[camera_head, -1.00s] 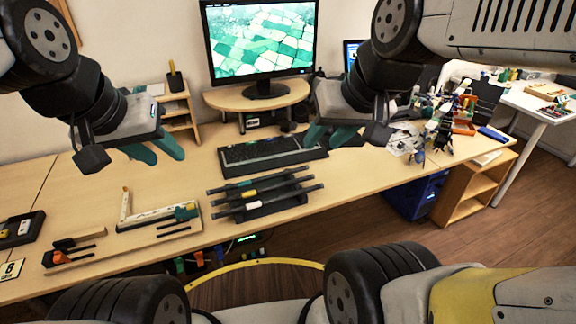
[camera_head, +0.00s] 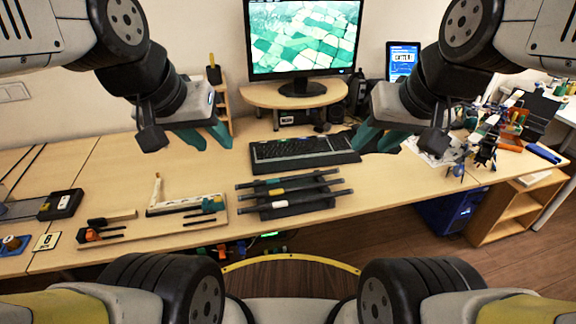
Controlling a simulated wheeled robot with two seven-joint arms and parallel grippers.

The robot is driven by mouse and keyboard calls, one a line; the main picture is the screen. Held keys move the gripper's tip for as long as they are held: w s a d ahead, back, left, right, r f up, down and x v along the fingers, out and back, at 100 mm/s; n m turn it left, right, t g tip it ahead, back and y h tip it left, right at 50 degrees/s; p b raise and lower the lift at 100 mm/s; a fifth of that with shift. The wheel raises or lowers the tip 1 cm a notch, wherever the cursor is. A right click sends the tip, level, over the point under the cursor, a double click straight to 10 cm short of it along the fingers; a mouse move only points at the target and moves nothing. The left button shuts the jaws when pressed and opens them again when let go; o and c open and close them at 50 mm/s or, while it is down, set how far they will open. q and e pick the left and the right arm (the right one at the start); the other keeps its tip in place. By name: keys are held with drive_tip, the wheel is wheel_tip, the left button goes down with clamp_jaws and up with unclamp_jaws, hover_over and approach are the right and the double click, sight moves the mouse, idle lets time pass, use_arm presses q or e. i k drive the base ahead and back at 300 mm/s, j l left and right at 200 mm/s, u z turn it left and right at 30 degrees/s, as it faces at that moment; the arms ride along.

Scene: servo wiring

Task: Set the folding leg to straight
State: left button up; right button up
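A pale jointed leg (camera_head: 176,208) lies on a wooden board (camera_head: 168,230) at the left of the desk. One thin cream link (camera_head: 157,190) points away toward the back and meets a longer link at a corner, so the leg looks bent in an L. A teal block (camera_head: 212,204) sits at the right end of the longer link. My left gripper (camera_head: 216,146) is open and empty, above the desk behind and right of the leg. My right gripper (camera_head: 371,150) is open and empty, above the desk by the keyboard's right end.
A rack (camera_head: 290,211) with several dark rods stands right of the board, in front of a black keyboard (camera_head: 300,153). A monitor (camera_head: 303,40) stands on a riser at the back. Cluttered parts (camera_head: 478,145) fill the desk's right end. A black tray (camera_head: 62,204) lies at left.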

sight(158, 178)
drive_tip(key=u, duration=1.3)
